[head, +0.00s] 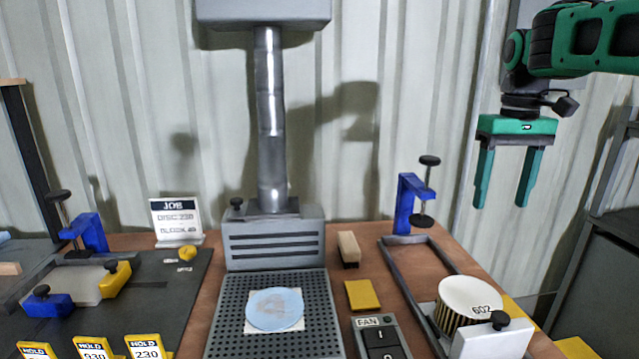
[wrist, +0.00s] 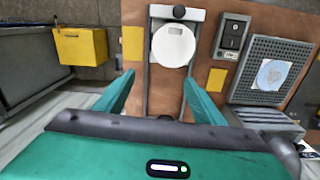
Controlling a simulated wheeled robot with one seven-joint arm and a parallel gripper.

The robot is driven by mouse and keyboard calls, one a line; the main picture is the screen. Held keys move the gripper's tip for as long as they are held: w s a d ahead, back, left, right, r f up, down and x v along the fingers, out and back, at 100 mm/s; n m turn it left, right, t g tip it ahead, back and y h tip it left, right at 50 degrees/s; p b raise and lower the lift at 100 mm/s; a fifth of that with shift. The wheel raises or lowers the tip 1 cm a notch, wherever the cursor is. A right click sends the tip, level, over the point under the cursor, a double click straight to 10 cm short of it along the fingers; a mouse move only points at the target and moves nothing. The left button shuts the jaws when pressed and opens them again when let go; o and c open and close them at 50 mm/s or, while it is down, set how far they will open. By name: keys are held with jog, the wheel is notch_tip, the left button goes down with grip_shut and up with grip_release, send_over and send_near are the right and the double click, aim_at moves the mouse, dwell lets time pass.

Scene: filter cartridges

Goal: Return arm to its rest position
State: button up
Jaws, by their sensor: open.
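My gripper (head: 503,200) hangs at the upper right in the head view, fingers pointing down and spread apart with nothing between them. It is in the air above the right side of the bench, clear of everything. In the wrist view its two green fingers (wrist: 158,98) also stand wide apart. Beyond them is a white round cartridge (wrist: 173,46) on the metal rail frame. In the head view this cartridge (head: 470,298) is marked 602 and has a striped side.
A blue clamp (head: 405,203) rises at the rail's far end. A perforated plate (head: 225,315) with a pale blue disc (head: 275,309), a fan switch (head: 381,342) and a grey column (head: 270,120) stand mid-bench. A yellow bin (wrist: 80,45) shows in the wrist view.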

jog(key=s+d+f+m, duration=0.3)
jog(key=s+f, duration=0.7)
jog(key=s, duration=0.4)
jog(key=s+d+f+m, duration=0.3)
jog(key=s+f, duration=0.7)
jog(key=s, duration=0.4)
jog(key=shift+f+m, duration=0.2)
jog(key=shift+m, duration=0.3)
jog(key=shift+w+f, duration=0.2)
jog(key=shift+w, duration=0.45)
